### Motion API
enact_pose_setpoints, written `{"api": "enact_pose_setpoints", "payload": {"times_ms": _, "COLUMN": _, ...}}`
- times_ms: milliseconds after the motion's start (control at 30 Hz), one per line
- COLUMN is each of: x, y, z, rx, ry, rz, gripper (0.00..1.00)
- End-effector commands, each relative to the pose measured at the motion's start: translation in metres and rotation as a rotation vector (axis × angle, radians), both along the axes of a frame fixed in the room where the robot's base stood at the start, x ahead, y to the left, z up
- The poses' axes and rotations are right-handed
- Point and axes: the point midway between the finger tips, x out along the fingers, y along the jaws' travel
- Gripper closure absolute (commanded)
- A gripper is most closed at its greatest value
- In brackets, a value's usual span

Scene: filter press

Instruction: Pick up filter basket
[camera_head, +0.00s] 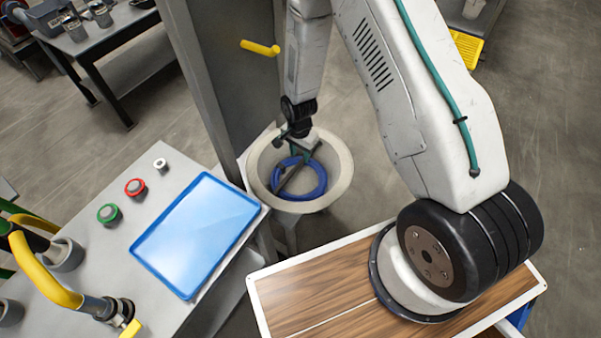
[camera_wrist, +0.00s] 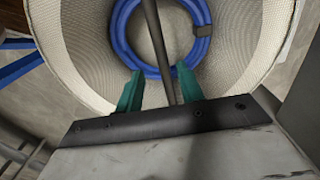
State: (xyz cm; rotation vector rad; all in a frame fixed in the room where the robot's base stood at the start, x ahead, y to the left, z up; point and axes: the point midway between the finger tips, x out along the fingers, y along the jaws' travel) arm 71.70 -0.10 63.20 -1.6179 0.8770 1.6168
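The filter basket (camera_head: 341,187) is a round, cream-coloured vessel with a blue ring (camera_head: 318,183) inside and a dark bar (camera_head: 288,178) across it. In the wrist view its mesh-like wall (camera_wrist: 245,45) surrounds the blue ring (camera_wrist: 120,28), and the dark bar (camera_wrist: 157,45) runs down between my fingers. My gripper (camera_wrist: 159,76) has two green fingers standing apart, one on each side of the bar, with a visible gap to it. In the head view my gripper (camera_head: 301,155) points down into the basket's opening; its fingertips are partly hard to make out.
A grey column (camera_head: 225,75) with a yellow handle (camera_head: 260,48) stands right behind the basket. Open floor lies beyond.

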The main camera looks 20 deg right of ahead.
Motion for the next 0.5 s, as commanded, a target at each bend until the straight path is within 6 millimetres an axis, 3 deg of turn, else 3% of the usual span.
{"api": "enact_pose_setpoints", "payload": {"times_ms": 500, "x": 0.001, "y": 0.001, "z": -0.067, "rx": 0.001, "ry": 0.003, "rz": 0.001, "gripper": 0.62}}
